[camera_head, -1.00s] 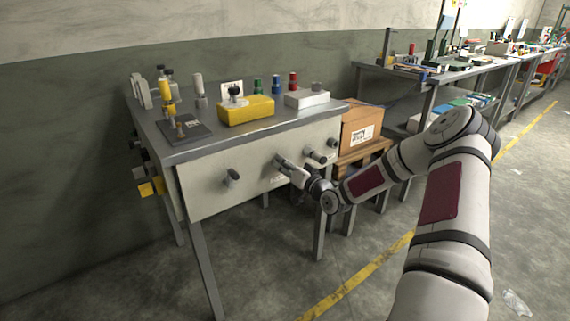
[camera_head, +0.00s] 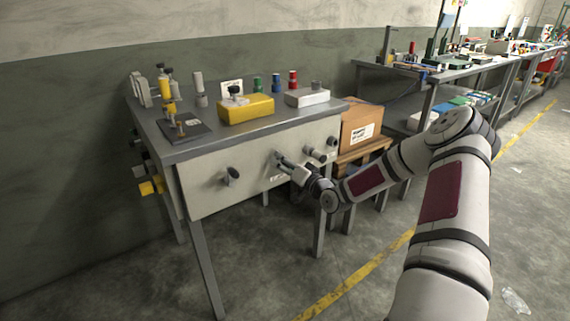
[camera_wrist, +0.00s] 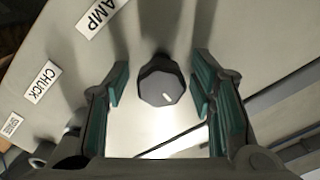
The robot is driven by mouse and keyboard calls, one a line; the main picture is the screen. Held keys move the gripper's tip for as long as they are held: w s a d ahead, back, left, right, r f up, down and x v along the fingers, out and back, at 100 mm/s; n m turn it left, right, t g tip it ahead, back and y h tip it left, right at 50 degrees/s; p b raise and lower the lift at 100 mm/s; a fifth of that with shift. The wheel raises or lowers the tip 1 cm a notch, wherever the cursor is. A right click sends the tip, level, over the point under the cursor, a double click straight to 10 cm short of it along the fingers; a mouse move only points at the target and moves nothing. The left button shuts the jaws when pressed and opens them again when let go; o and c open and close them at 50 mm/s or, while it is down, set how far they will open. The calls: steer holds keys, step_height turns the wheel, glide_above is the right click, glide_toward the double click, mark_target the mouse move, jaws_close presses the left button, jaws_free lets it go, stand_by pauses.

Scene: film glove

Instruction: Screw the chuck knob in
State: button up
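A dark grey, many-sided knob (camera_wrist: 162,84) with a short white mark faces me in the wrist view. My gripper (camera_wrist: 160,92) is open around it, with one teal-padded finger on each side and a gap to both. A "CHUCK" label (camera_wrist: 43,82) is on the pale panel at left, and a partly cut-off label ending in "AMP" (camera_wrist: 101,14) is above. I cannot tell which label belongs to this knob. In the head view, my gripper (camera_head: 284,161) is at the middle of the bench's front panel (camera_head: 205,192) and partly hides the knob there.
Other knobs stick out of the panel, one at left (camera_head: 231,176) and one close on the right (camera_head: 315,154). A yellow block (camera_head: 246,109) and a white block (camera_head: 307,98) sit on the bench top. A cardboard box (camera_head: 362,128) stands to the right.

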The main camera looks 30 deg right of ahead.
steer(key=s, duration=1.2)
steer(key=shift+d, duration=0.15)
stand_by(0.3)
steer(key=w+a+f+n+g+y, duration=0.1)
steer(key=a+f+n+g, duration=0.1)
steer(key=a+n+g, duration=0.25)
steer(key=s+a+r+n+g+h, duration=0.1)
steer(key=s+a+r+g+h, duration=0.2)
steer(key=s+a+r+g, duration=0.45)
steer(key=s+a+r+n+g+h, duration=0.1)
steer(key=s+a+r+g+h, duration=0.3)
steer(key=s+r, duration=0.7)
steer(key=s+a+r+y, duration=0.1)
steer(key=s+a+y, duration=0.1)
steer(key=s+a, duration=0.35)
steer(key=s+a+g+y, duration=0.1)
steer(key=s+a+y, duration=0.1)
steer(key=s, duration=0.7)
steer(key=s+a+r+y, duration=0.1)
steer(key=s+a, duration=0.3)
steer(key=s, duration=0.3)
step_height(320, 180, up, 20)
steer(key=w+n+t+p, duration=0.1)
steer(key=t+p, duration=0.2)
steer(key=p, duration=1.5)
steer(key=shift+a, duration=0.2)
